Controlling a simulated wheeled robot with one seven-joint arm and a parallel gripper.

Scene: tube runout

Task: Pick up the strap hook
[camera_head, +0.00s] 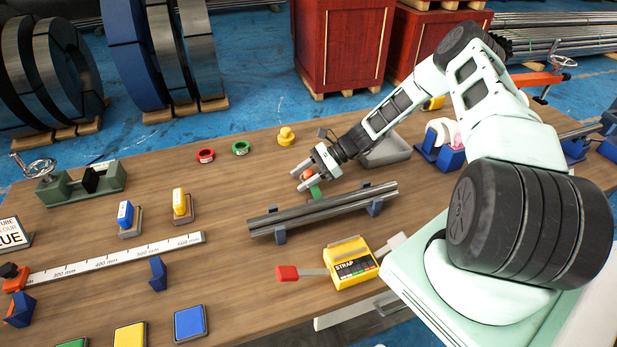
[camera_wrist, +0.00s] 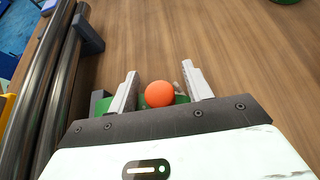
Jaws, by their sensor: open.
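An orange ball-shaped knob (camera_head: 307,174) with a green part (camera_head: 315,192) is at my gripper, just behind the metal bars. I cannot tell for sure that this is the strap hook. My gripper (camera_head: 297,181) is open, with one finger on each side of the knob. In the wrist view the knob (camera_wrist: 159,94) sits between the two fingers, near their bases, with apparent gaps on both sides. Its green part (camera_wrist: 181,99) shows behind it, partly hidden by the gripper body. I cannot tell whether anything touches.
Long metal bars (camera_head: 322,210) rest on blue supports close to my gripper. A yellow box marked STRAP (camera_head: 350,262) with a red-handled lever (camera_head: 287,273) stands in front. A grey tray (camera_head: 388,152) is right.

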